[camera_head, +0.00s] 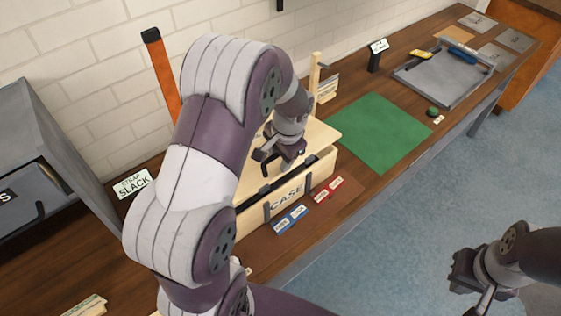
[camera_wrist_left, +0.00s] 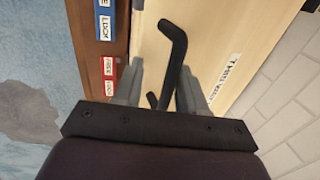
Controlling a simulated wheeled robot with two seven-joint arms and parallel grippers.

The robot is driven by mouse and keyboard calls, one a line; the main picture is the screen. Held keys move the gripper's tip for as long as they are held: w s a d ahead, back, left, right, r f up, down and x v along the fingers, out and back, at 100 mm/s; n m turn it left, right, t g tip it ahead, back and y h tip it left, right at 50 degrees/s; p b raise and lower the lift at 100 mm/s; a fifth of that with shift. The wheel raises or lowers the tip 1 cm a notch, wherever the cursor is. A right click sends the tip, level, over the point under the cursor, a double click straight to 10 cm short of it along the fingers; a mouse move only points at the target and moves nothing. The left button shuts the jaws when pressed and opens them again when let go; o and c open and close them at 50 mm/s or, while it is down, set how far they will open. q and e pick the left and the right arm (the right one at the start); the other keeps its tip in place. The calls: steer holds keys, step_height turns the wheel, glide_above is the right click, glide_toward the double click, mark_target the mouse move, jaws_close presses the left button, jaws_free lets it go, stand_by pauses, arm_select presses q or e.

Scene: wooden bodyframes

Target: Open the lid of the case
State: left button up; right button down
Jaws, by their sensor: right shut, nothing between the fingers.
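The case (camera_head: 244,223) is a pale wooden box with a CASE label on its front, standing on the workbench. Its lid (camera_head: 322,134) lies over the top and looks down, partly hidden behind my left arm. A black bar runs along the front edge. My left gripper (camera_head: 268,160) is over the lid. My right gripper (camera_head: 466,272) is shut and empty, over the floor at lower right.
Blue tags (camera_head: 291,219) and red tags (camera_head: 329,189) lie before the case. A green mat (camera_head: 380,134) and a grey tray (camera_head: 443,80) lie further along the bench. A grey metal cabinet (camera_head: 50,150) stands at left. An orange strap (camera_head: 163,72) rises by the brick wall.

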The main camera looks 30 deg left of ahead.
arm_select(q)
step_height(320, 180, up, 14)
steer(key=w+a+n+p, duration=0.1)
steer(key=w+a+p, duration=0.2)
steer(key=p, duration=0.5)
steer(key=f+b, duration=0.1)
steer(key=b, duration=0.1)
steer(key=s+d+f+h+b, duration=0.1)
steer(key=f+b, duration=0.1)
steer(key=s+d+f+m+h+b, duration=0.1)
steer(key=b, duration=0.1)
steer(key=shift+s+d+f+g, duration=0.15)
steer(key=shift+f+g, duration=0.15)
steer(key=shift+g, duration=0.1)
step_height(320, 180, down, 6)
steer(key=shift+r+p, duration=0.1)
steer(key=shift+p, duration=0.85)
steer(key=shift+f, duration=0.75)
steer(key=shift+c, duration=0.3)
jaws_close()
